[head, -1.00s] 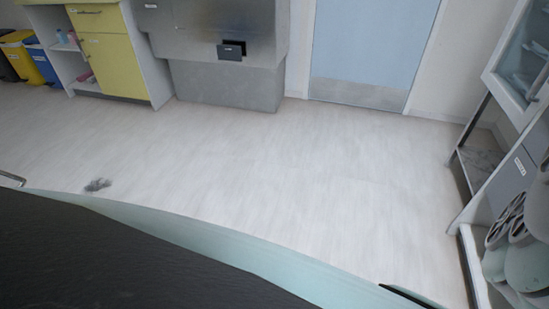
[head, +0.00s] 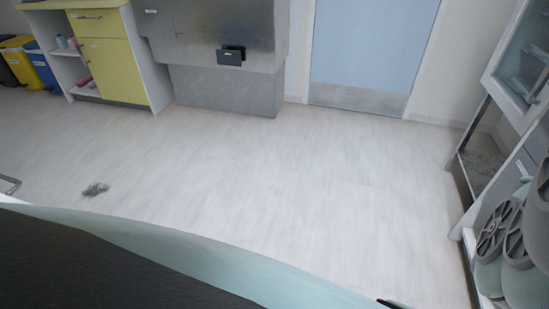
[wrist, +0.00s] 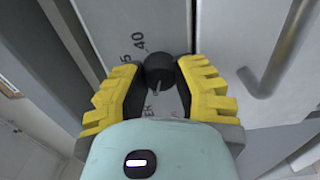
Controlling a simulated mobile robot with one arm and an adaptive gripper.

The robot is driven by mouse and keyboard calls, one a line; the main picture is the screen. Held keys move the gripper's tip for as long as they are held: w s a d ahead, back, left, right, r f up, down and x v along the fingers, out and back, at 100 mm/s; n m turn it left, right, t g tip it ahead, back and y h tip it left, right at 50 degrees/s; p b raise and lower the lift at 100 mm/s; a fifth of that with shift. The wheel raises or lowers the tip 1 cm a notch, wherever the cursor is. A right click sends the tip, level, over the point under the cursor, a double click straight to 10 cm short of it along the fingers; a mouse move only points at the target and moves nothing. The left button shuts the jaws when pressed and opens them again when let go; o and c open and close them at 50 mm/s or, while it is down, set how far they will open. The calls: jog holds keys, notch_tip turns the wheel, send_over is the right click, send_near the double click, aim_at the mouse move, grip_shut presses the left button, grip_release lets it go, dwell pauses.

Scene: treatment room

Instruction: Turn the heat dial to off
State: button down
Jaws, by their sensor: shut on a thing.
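The heat dial is a small dark round knob (wrist: 161,72) on a grey panel in the wrist view. A light pointer mark shows on its lower side. The number 40 is printed above it to the left, and part of another number stands further left. Lettering below it is partly hidden by my gripper. My gripper (wrist: 160,88) has yellow ribbed finger pads on both sides of the knob and is shut on it. The dial and my gripper do not show in the head view.
In the head view a steel unit (head: 225,90) stands at the back beside a yellow-fronted cabinet (head: 112,70) and a blue door (head: 365,45). A shelf with grey-green clogs (head: 515,245) is at the right. The floor (head: 270,185) between is clear apart from a dark smudge. A bar handle (wrist: 275,75) is right of the dial.

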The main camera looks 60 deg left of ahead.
jog(key=shift+a+f, duration=0.1)
jog(key=shift+f, duration=0.1)
dwell(0.3)
jog(key=c, duration=0.6)
grip_release()
jog(key=shift+r, duration=0.15)
